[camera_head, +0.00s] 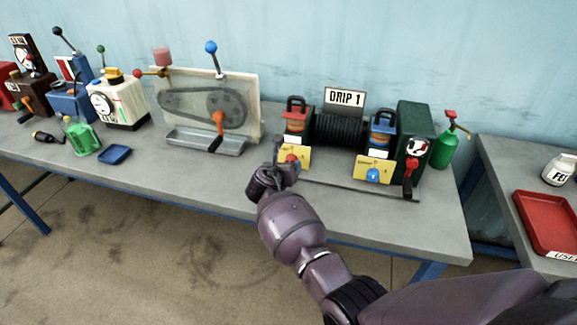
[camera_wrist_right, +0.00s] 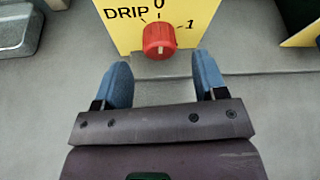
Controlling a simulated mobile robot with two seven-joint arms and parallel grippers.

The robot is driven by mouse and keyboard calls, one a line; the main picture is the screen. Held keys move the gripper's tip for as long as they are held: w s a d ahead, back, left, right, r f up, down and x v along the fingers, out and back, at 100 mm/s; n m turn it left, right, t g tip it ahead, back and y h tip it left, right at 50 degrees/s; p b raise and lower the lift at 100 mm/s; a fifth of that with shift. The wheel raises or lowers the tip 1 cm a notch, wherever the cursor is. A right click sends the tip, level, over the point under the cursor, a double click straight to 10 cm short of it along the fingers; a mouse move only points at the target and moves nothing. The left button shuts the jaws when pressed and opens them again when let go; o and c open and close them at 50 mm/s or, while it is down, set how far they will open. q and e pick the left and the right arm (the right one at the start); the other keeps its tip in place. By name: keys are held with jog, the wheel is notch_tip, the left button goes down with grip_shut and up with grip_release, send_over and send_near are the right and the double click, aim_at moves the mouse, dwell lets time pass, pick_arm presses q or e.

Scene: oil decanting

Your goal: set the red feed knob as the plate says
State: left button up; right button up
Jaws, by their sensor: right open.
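The red feed knob (camera_head: 292,159) sits on a yellow panel (camera_head: 301,152) at the front of the left-hand oiler, and the wrist view shows the knob (camera_wrist_right: 159,40) close up. Its panel (camera_wrist_right: 122,28) is marked DRIP at left, 0 at top and 1 at right. The knob's pointer seems to be near the 0, but it is small. My left gripper is out of view.
A blue knob (camera_head: 373,174) sits on a second yellow panel to the right. A black ribbed roll (camera_head: 341,130) lies between the two oilers. A belt machine (camera_head: 205,105) stands to the left, and a green oil can (camera_head: 446,145) to the right.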

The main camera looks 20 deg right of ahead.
jog(key=shift+b+x, duration=0.4)
jog(key=shift+x, duration=1.3)
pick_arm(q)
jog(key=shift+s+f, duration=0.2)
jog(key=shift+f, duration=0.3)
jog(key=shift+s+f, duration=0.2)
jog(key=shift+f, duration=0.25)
pick_arm(e)
jog(key=shift+c, duration=0.3)
